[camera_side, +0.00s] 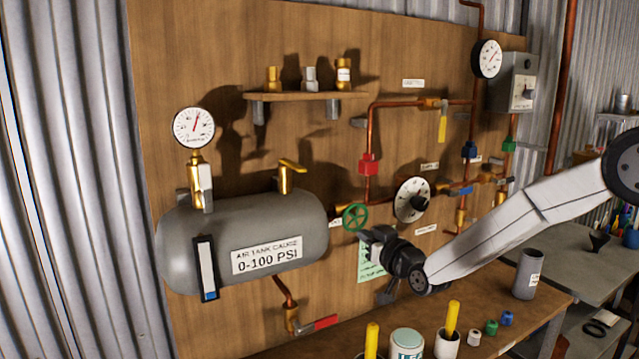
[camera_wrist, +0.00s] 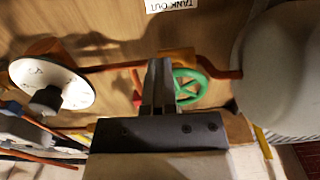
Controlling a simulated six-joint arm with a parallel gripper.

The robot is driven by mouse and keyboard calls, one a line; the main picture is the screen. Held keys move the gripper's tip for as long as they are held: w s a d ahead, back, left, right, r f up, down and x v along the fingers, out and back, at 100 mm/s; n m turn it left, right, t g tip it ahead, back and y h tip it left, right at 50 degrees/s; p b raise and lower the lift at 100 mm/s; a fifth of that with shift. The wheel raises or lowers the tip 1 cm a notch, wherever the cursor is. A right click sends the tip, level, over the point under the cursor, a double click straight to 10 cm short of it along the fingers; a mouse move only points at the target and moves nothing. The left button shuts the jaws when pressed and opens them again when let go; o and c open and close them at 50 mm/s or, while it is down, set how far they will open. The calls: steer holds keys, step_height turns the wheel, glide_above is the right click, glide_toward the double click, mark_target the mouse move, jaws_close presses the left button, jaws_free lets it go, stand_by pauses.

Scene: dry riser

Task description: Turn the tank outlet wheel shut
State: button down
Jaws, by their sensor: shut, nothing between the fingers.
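The tank outlet wheel is a green spoked handwheel (camera_side: 355,217) on the copper pipe just right of the grey air tank (camera_side: 245,235). In the wrist view the green wheel (camera_wrist: 190,88) appears right behind my fingers, which hide part of its left side. My gripper (camera_side: 368,236) is just below and right of the wheel in the side view, with its fingers toward the board. In the wrist view my gripper (camera_wrist: 158,75) has its fingers together with nothing held. I cannot tell whether the fingertips touch the wheel.
A red-handled valve (camera_side: 320,324) hangs below the tank. The bench (camera_side: 400,315) holds cups and small caps below my gripper. An upside-down TANK OUT label (camera_wrist: 172,4) shows.

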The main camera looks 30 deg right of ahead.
steer(key=shift+a+r, duration=0.15)
steer(key=shift+a, duration=0.8)
steer(key=shift+a+r, duration=0.1)
steer(key=shift+a, duration=0.5)
steer(key=shift+f, duration=0.2)
steer(key=shift+a+f, duration=0.1)
steer(key=shift+f, duration=0.2)
steer(key=s, duration=0.6)
stand_by(0.7)
steer(key=shift+f, duration=0.2)
